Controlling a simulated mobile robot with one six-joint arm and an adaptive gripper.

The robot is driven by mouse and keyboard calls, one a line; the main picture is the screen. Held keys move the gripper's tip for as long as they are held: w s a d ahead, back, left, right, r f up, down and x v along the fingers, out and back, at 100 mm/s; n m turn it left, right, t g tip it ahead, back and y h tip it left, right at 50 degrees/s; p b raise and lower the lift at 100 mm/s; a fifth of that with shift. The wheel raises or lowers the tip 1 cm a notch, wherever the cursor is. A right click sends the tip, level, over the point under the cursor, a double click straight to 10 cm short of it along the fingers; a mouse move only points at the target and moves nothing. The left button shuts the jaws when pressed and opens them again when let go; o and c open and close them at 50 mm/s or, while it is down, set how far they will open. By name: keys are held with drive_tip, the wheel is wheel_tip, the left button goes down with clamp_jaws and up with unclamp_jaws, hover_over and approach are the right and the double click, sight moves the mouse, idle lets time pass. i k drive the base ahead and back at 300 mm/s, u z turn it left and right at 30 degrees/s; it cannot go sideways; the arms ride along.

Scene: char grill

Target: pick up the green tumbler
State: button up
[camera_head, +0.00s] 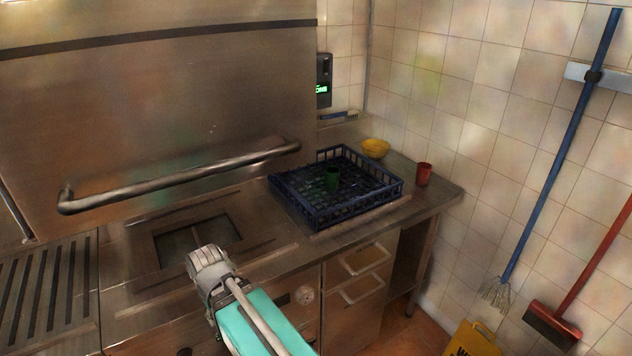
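The green tumbler (332,179) stands upright inside a dark blue dish rack (345,215) on the steel counter, near the middle of the rack. The rack's low walls surround it. My gripper (208,258) is at the lower middle of the picture, over the counter by the sink opening, left of the rack and apart from the tumbler. Its fingers are too small and too turned to tell whether they are open or shut.
A red tumbler (424,174) stands right of the rack, and a yellow bowl (375,148) behind it. A long steel handle bar (180,180) runs above the counter on the left. A sink opening (197,236) lies left of the rack. A tiled wall closes the right.

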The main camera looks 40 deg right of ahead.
sight(332, 179)
drive_tip(key=u, duration=0.25)
drive_tip(key=k, duration=1.2)
drive_tip(key=z, duration=1.1)
drive_tip(key=i, duration=0.85)
drive_tip(key=z, duration=0.05)
